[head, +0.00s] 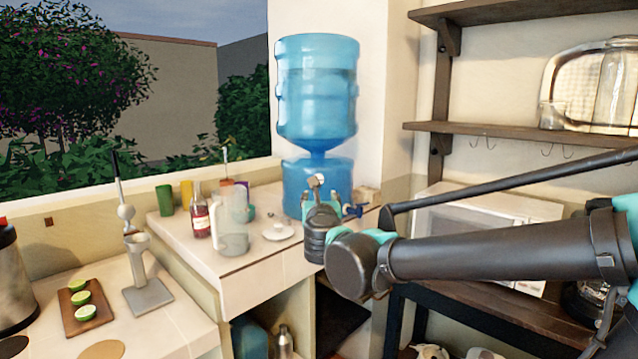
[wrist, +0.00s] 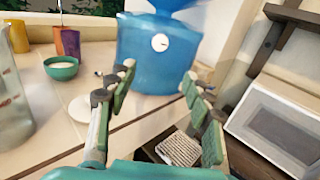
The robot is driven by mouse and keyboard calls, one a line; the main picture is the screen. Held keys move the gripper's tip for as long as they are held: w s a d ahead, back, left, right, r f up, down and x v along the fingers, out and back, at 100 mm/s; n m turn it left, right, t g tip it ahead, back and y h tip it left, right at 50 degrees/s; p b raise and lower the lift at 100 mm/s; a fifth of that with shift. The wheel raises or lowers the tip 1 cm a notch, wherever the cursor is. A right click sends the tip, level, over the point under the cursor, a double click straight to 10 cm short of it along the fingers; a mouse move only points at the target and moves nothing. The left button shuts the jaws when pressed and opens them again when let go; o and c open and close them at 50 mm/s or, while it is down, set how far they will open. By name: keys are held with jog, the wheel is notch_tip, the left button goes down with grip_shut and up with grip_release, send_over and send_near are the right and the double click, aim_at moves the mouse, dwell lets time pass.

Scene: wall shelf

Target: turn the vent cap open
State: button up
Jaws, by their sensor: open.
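The blue water dispenser base (wrist: 140,55) stands on the white counter in front of my gripper. A small round white cap with a dark mark (wrist: 160,42), which looks like the vent cap, sits on its front face. My gripper (wrist: 158,78) is open, with one finger on each side of the view and nothing between them. The cap shows beyond the fingertips, apart from them. In the head view my gripper (head: 325,197) is in front of the dispenser (head: 295,183) and covers part of it; I cannot make out the cap there for sure.
A large blue bottle (head: 316,85) stands on the dispenser. A clear pitcher (head: 232,222), a red-labelled bottle (head: 200,215) and a white saucer (head: 278,233) are on the counter to the left. A microwave (head: 470,225) and wooden shelves (head: 500,130) are to the right.

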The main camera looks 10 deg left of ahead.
jog(key=w+a, duration=0.2)
jog(key=w, duration=1.4)
jog(key=shift+w, duration=0.2)
jog(key=c, duration=1.2)
